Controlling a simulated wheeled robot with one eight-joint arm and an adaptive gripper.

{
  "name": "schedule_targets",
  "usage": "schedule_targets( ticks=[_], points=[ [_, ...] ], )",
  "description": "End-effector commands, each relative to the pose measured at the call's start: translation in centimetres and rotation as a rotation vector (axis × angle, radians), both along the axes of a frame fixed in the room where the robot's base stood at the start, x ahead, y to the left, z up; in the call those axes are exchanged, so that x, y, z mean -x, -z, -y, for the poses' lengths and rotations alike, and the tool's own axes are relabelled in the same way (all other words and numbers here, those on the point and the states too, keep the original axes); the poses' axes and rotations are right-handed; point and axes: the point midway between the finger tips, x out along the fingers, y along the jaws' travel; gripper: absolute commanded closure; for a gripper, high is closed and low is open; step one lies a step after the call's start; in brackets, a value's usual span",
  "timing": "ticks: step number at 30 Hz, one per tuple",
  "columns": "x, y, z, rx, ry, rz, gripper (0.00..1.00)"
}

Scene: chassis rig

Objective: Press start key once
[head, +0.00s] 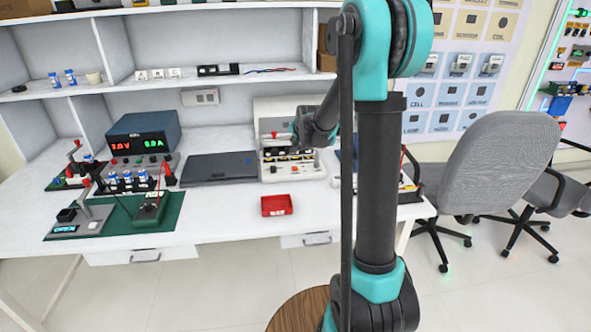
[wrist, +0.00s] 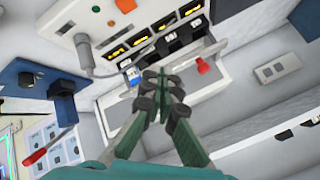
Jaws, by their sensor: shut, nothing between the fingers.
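A white-cased rig (head: 270,176) stands on the bench behind the red tray, with dark modules, a red-tipped lever and small controls on its front ledge. No label can be read, so I cannot tell which control is the start key. My gripper (wrist: 163,78) is shut and empty, in front of the rig beside a red-tipped lever (wrist: 204,66). I cannot tell whether its tips touch anything.
A red tray (head: 277,205) sits on the bench front. A dark flat case (head: 218,168) lies left of the rig, and a power supply (head: 143,135) with lit digits stands further left. A blue block (wrist: 22,75) with a red-handled lever is close by in the wrist view.

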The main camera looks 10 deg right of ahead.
Motion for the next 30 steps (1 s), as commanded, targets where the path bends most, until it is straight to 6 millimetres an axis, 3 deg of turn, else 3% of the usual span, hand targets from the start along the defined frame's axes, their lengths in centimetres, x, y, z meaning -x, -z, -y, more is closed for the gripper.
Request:
schedule_targets(
  ticks=[8, 21, 30],
  points=[
    [-0.1, 1.2, 0.0, 0.001, -0.001, 0.0, 1.0],
    [0.0, 6.8, 0.0, 0.001, -0.001, 0.0, 1.0],
    [0.0, 8.7, 0.0, 0.001, -0.001, 0.0, 1.0]
  ],
)
